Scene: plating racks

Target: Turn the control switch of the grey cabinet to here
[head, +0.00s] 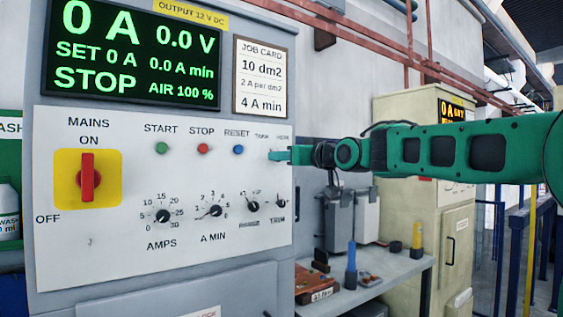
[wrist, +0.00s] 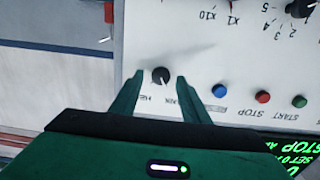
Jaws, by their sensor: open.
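The control switch (wrist: 160,76) is a small round black knob on the white panel of the grey cabinet (head: 285,35). In the wrist view, which shows the panel upside down, my open gripper (wrist: 159,80) has one finger on each side of the knob. I cannot tell whether the fingers touch it. Its white pointer mark looks turned toward the label on the right in that view, but it is small. In the head view my green gripper (head: 279,156) is at the panel's upper right, under two small labels, and hides the knob.
The panel carries a red MAINS switch (head: 87,177), green START (head: 162,148), red STOP (head: 203,148) and blue RESET (head: 238,149) buttons, and several dials below. The display (head: 130,50) reads 0 A and STOP. A bench (head: 385,275) with tools stands right of the cabinet.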

